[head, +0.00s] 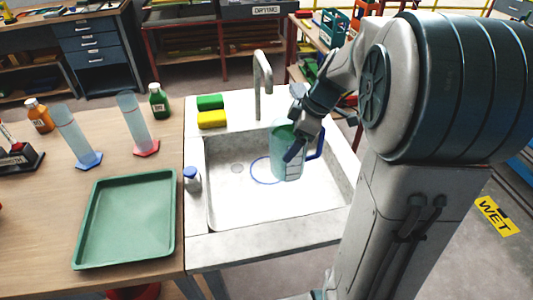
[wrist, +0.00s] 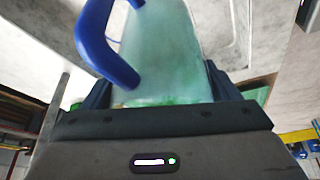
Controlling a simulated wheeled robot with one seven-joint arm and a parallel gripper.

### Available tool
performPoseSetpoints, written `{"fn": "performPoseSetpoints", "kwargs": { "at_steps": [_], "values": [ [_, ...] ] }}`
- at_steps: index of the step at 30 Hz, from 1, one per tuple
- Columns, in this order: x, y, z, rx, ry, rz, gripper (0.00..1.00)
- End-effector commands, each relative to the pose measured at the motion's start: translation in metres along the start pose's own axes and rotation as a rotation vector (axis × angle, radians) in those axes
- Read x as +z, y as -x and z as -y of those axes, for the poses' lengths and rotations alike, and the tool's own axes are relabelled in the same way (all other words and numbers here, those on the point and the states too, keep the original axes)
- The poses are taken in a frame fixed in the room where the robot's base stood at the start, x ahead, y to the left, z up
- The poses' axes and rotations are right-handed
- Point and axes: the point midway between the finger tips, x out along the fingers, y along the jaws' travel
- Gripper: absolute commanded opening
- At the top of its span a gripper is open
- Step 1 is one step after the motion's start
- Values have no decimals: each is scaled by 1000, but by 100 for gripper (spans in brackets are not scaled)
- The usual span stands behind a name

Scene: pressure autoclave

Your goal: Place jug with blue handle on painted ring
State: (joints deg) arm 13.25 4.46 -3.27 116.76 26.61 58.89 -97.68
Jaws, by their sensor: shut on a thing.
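The jug (head: 287,160) is pale green and see-through, with a blue handle (head: 316,145) on its right side in the head view. My gripper (head: 297,137) is shut on the jug near its top and holds it upright or nearly so over the sink. In the wrist view the jug (wrist: 158,50) fills the space between the fingers, and its blue handle (wrist: 100,45) is at the left. The painted ring (head: 256,179) is a blue outline on the sink floor. The jug hides its right part. I cannot tell whether the jug's base touches the floor.
The white sink (head: 228,210) has a drain (head: 237,168) and a tall tap (head: 258,80) behind. A small blue-capped bottle (head: 192,180) stands at its left rim. Green and yellow sponges (head: 211,119) lie behind. A green tray (head: 125,225) and two cylinders stand on the left table.

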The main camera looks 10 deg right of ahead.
Motion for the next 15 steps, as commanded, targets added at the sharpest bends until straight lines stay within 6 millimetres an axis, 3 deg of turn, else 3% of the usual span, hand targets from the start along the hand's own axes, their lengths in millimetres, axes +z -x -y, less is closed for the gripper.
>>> {"fn": "performPoseSetpoints", "kwargs": {
  "at_steps": [15],
  "values": [
    [-34, -73, -70, -7, 5, 0, 57]
  ]
}}
